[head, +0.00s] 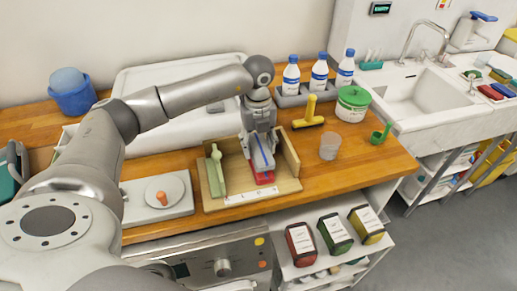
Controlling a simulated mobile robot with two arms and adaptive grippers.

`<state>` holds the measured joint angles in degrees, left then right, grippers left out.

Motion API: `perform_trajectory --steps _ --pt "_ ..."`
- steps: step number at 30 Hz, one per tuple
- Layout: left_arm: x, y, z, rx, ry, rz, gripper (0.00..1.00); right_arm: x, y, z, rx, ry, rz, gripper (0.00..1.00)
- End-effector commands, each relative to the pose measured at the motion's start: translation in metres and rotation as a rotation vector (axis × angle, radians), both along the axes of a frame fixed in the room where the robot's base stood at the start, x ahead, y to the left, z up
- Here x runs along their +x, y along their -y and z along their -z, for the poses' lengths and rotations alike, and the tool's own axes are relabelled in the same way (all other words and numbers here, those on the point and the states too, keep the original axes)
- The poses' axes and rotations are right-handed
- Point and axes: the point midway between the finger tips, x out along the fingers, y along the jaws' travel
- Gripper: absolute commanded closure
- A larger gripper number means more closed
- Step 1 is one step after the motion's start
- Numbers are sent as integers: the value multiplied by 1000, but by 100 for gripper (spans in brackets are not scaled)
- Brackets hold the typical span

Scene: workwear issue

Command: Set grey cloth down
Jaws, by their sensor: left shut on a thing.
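My left gripper (261,160) points down over a wooden tray (228,205) on the counter. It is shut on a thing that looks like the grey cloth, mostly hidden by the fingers. A blue strip shows between the fingers. A red piece (264,178) lies in the tray right under the fingertips. I cannot tell whether the held cloth touches it. My right gripper is out of view.
A pale green item (215,171) stands at the tray's left. A clear cup (329,146), yellow tool (310,113), green-lidded tub (352,103) and white-blue bottles (319,74) are to the right and behind. A white plate device (165,193) sits left.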

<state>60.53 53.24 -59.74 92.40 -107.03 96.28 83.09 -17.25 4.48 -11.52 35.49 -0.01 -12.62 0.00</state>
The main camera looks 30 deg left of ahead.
Motion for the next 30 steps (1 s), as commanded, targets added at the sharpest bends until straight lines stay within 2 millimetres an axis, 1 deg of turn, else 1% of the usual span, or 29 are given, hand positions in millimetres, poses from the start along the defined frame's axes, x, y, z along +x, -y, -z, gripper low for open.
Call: perform_trajectory --steps 3,7,19,20,24,30 --pt "0 0 15 1 -6 0 72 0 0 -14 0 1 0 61" --pt "1 0 29 1 -3 0 72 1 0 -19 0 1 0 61" --pt "1 0 38 1 -1 0 72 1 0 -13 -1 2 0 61" --pt "2 0 36 0 0 0 45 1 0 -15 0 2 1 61" --pt "1 0 36 1 -1 0 27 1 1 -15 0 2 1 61" --pt "1 0 36 1 -1 0 27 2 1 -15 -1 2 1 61"
